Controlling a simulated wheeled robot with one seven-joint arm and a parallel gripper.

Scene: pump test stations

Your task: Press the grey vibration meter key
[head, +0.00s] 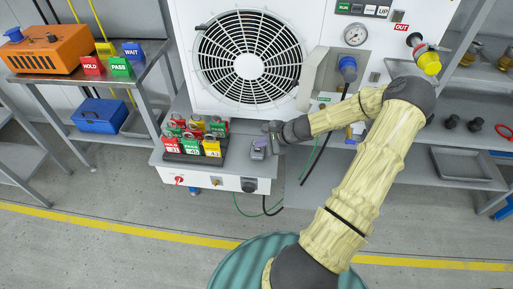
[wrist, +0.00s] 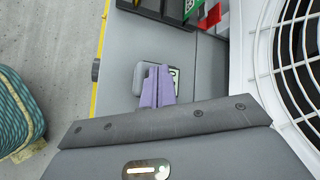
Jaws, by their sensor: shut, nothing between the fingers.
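The grey vibration meter (head: 258,152) is a small grey block on the grey bench top, to the right of the coloured tags in the head view. In the wrist view its light grey body (wrist: 140,76) shows partly behind my gripper (wrist: 157,72). The two purple fingers are shut together with nothing between them. They overlap the meter in that view, and I cannot tell whether they touch it. The meter's key is not clearly visible; the fingers cover part of the meter. In the head view my dark wrist is just above and right of the meter.
A rack of red, green and yellow tags (head: 195,140) stands left of the meter. The large fan unit (head: 248,62) rises behind it. A red knob (head: 179,180) and other controls are on the bench front. An orange box (head: 48,50) stands on the left cart.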

